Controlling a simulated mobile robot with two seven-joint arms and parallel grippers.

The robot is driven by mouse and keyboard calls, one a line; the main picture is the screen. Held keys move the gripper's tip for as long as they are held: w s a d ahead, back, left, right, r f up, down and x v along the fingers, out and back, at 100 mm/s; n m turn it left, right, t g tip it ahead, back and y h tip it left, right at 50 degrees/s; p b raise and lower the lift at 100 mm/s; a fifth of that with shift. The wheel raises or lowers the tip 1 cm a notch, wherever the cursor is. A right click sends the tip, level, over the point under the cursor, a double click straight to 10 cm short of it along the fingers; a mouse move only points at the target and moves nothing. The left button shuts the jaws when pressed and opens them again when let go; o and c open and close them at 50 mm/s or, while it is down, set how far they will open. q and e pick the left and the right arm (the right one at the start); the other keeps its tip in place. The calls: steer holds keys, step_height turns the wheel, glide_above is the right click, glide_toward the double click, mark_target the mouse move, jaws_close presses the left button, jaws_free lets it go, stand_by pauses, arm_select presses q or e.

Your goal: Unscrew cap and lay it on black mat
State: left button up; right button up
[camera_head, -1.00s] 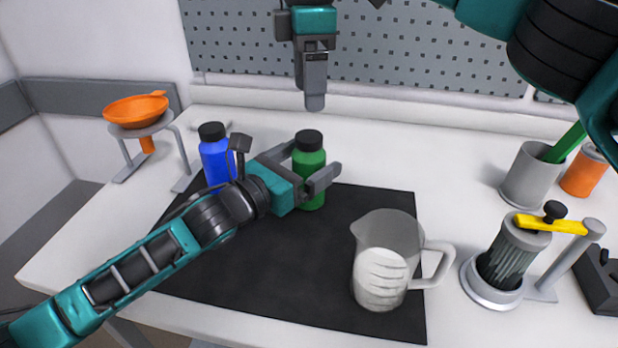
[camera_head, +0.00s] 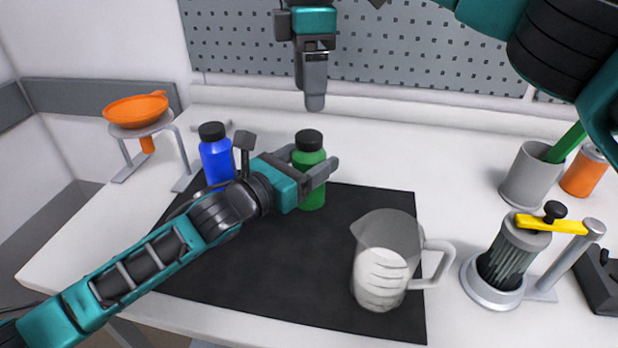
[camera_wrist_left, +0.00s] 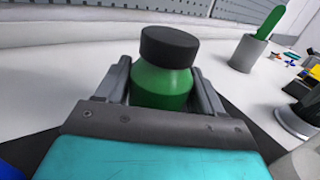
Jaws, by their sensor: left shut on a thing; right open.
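A green bottle (camera_head: 311,192) with a black cap (camera_head: 309,140) stands upright at the back of the black mat (camera_head: 260,265). My left gripper (camera_head: 312,170) is shut on the green bottle's body, below the cap. In the left wrist view, the bottle (camera_wrist_left: 161,86) sits between the two fingers, with its cap (camera_wrist_left: 169,46) on and clear of them. A blue bottle (camera_head: 217,163) with a black cap (camera_head: 211,131) stands to the left, partly behind my left arm. My right gripper (camera_head: 315,103) is open and empty, above and behind the green bottle, pointing down.
A clear measuring jug (camera_head: 383,265) stands on the mat's right part. Right of it are a drum agitator with a yellow crank (camera_head: 550,224), a grey cup (camera_head: 530,175) and an orange container (camera_head: 583,172). An orange funnel (camera_head: 135,110) rests on a stand at left.

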mark_target(309, 135)
arm_select(q)
steer(key=c, duration=0.6)
jaws_close()
arm_select(e)
steer(key=m, duration=0.3)
steer(key=shift+f+m, duration=0.3)
steer(key=shift+m, duration=0.4)
step_height(309, 135, down, 8)
steer(key=shift+r, duration=0.25)
steer(key=shift+c, duration=0.2)
